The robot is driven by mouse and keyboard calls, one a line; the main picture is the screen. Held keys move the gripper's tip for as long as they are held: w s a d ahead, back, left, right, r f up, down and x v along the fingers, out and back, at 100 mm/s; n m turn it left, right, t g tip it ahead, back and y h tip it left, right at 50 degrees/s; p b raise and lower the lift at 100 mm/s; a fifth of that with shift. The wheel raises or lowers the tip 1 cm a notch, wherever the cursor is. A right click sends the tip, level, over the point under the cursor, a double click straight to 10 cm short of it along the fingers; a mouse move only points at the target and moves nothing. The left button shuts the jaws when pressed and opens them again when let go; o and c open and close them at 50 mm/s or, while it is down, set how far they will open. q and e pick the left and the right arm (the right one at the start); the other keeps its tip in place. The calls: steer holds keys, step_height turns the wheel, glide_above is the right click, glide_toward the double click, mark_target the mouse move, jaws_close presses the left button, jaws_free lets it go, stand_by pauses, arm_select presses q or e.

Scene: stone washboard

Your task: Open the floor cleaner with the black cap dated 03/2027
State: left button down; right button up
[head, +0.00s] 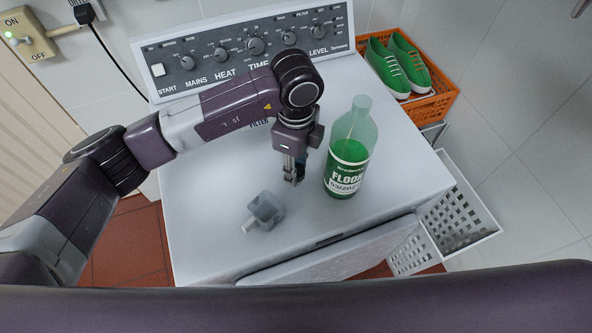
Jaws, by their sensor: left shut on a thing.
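The floor cleaner bottle (349,152) stands upright on top of the white machine. It is translucent green, with green liquid in its lower part and a label reading "FLOO…" and "03/202…"; the last digit is unclear. No black cap shows on its pale neck. My left gripper (294,178) points down just left of the bottle, apart from it. It is shut on a small dark thing, mostly hidden by the fingers, which looks like the black cap. My right gripper is not in view.
A grey block-like object with a pale stub (266,208) lies on the white machine top (220,190), left of my gripper. A control panel with knobs (250,48) rises at the back. An orange crate (437,103) with green shoes and a white basket (460,215) stand at the right.

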arm_select(q)
step_height(320, 180, down, 3)
steer(key=shift+p, duration=0.35)
steer(key=shift+f, duration=0.2)
steer(key=c, duration=1.5)
jaws_free()
steer(key=shift+o, duration=0.2)
steer(key=shift+r, duration=0.15)
